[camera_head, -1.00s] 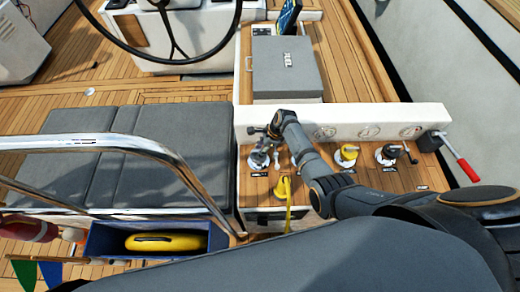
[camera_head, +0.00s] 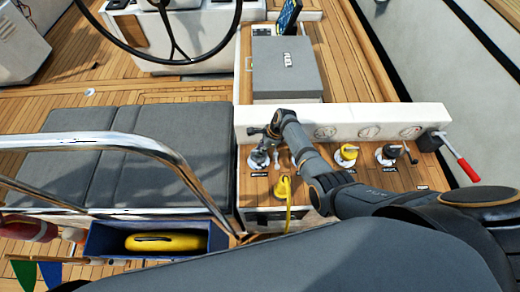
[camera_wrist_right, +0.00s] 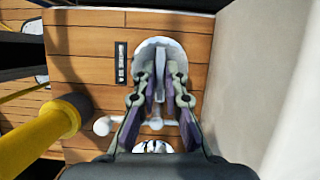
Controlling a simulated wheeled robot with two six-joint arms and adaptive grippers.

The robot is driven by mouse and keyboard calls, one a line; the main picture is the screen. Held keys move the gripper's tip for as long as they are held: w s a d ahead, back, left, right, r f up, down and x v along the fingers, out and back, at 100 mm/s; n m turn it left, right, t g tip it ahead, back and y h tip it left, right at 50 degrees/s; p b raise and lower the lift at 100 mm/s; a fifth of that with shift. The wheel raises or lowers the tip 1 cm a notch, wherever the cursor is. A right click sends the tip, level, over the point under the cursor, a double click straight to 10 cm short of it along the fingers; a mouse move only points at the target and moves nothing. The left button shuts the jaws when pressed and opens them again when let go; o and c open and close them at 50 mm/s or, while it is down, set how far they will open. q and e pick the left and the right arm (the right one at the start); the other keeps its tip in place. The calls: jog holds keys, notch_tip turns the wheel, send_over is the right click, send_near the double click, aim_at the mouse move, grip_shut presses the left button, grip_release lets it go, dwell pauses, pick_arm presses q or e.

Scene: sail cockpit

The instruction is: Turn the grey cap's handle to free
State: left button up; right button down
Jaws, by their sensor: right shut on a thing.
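The grey cap (camera_head: 259,159) sits on the teak side deck at the left end of a row of caps, partly hidden by my right gripper (camera_head: 264,143). In the right wrist view, the cap's pale round base (camera_wrist_right: 160,44) shows past the fingers. My right gripper (camera_wrist_right: 160,78) is shut on the cap's upright grey handle (camera_wrist_right: 159,88), which stands between the two fingers. A small dark label (camera_wrist_right: 121,62) lies left of the cap. My left gripper is not in view.
A yellow cap (camera_head: 347,154) and a black cap (camera_head: 387,155) stand to the right, with a red-handled lever (camera_head: 467,168) beyond. A white ledge with gauges (camera_head: 368,131) runs behind. A yellow plug (camera_head: 282,188) is close in front of the gripper.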

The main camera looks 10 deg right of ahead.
jog(key=n+g+b, duration=0.1)
jog(key=n, duration=0.1)
jog(key=n+b, duration=0.1)
jog(key=n, duration=0.1)
jog(key=shift+w+f+n+g, duration=0.15)
jog(key=shift+w+n+g, duration=0.05)
jog(key=shift+n+g, duration=0.2)
jog(key=n+b, duration=0.1)
jog(key=n, duration=0.1)
jog(key=n+g+b, duration=0.1)
jog(key=n+b, duration=0.1)
jog(key=shift+w+a+g+h, duration=0.1)
jog(key=shift+w+g+h, duration=0.05)
jog(key=shift+g+h, duration=0.2)
jog(key=n+h+b, duration=0.1)
jog(key=n+b, duration=0.1)
jog(key=n, duration=0.2)
jog(key=shift+a+g+b, duration=0.1)
jog(key=shift+g+b, duration=0.25)
jog(key=shift+b, duration=0.05)
jog(key=shift+a+n+g+h+b, duration=0.15)
jog(key=shift+n+h+b, duration=0.4)
jog(key=shift+n, duration=0.6)
jog(key=shift+d+n+g+h+b, duration=0.1)
jog(key=shift+n+g+h+b, duration=0.2)
jog(key=shift+n+b, duration=0.6)
jog(key=shift+n, duration=0.35)
jog(key=c, duration=1.4)
grip_release()
